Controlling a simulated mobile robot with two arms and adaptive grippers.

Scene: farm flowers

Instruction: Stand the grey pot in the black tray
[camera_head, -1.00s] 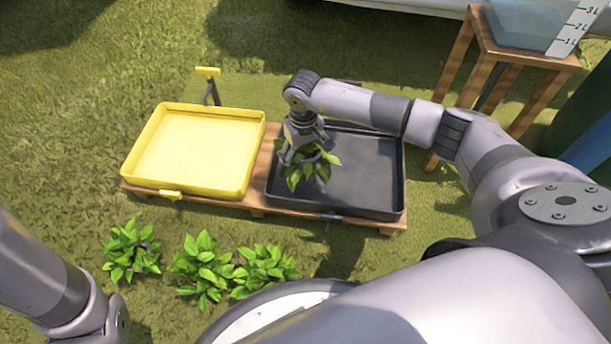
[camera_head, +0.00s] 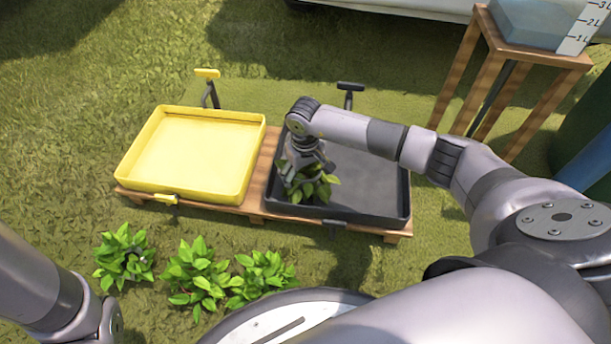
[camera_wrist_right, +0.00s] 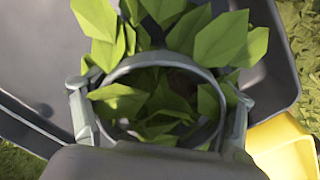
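The grey pot (camera_wrist_right: 205,74) with its leafy green plant (camera_head: 318,188) is at the left part of the black tray (camera_head: 385,212). In the right wrist view its round rim lies between the two fingers of my right gripper (camera_head: 304,174), which is shut on it. The pot looks upright and low in the tray. Leaves and gripper hide its base, so I cannot tell whether it touches the tray floor. My left arm shows at the lower left, but its gripper is out of view.
A yellow tray (camera_head: 122,168) stands left of the black tray on a wooden pallet (camera_head: 259,182). Several green plants (camera_head: 200,274) are on the grass in front. A wooden stand (camera_head: 482,62) with a water container is at the upper right. The black tray's right part is clear.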

